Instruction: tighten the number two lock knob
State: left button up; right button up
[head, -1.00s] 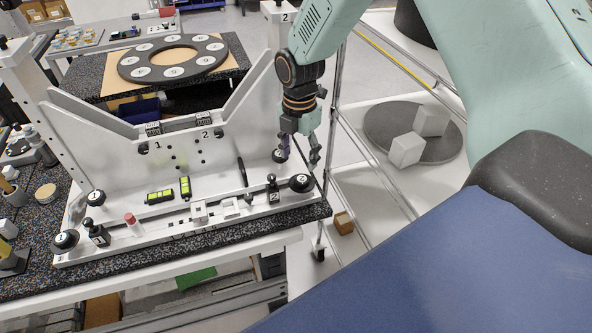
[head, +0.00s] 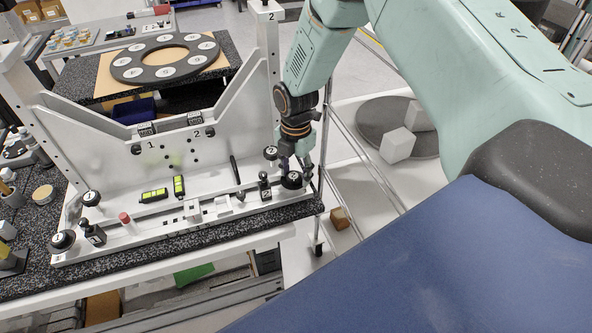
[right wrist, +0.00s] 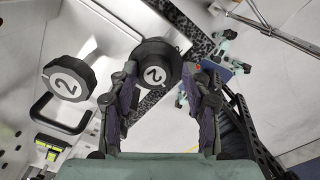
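A round black knob marked 2 (head: 292,180) sits at the right front end of the white fixture (head: 150,235). In the right wrist view this knob (right wrist: 155,74) lies between my fingertips. A second black knob marked 2 (head: 271,153) stands behind it, and shows at left in the wrist view (right wrist: 70,81). My right gripper (head: 296,164) is at the front knob, pointing down. It also shows in the wrist view (right wrist: 158,82), fingers spread on either side of the knob; whether they touch it I cannot tell. My left gripper is not in view.
A black lever block marked 2 (head: 264,187) stands just left of the front knob. A black handle (head: 236,170) rises behind it. Knobs marked 1 (head: 62,241) are at the left end.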

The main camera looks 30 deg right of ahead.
jog(key=shift+w+a+f, duration=0.1)
jog(key=shift+w+a, duration=0.15)
jog(key=shift+w, duration=0.15)
jog(key=shift+c, duration=1.4)
jog(key=shift+a, duration=0.1)
jog(key=shift+c, duration=0.9)
jog(key=shift+s+r, duration=0.15)
jog(key=shift+r, duration=0.05)
jog(key=c, duration=0.4)
pick_arm(q)
jog(key=shift+w+a+f, duration=0.1)
jog(key=shift+w+a, duration=0.1)
jog(key=shift+a, duration=0.05)
pick_arm(e)
jog(key=shift+o, duration=0.2)
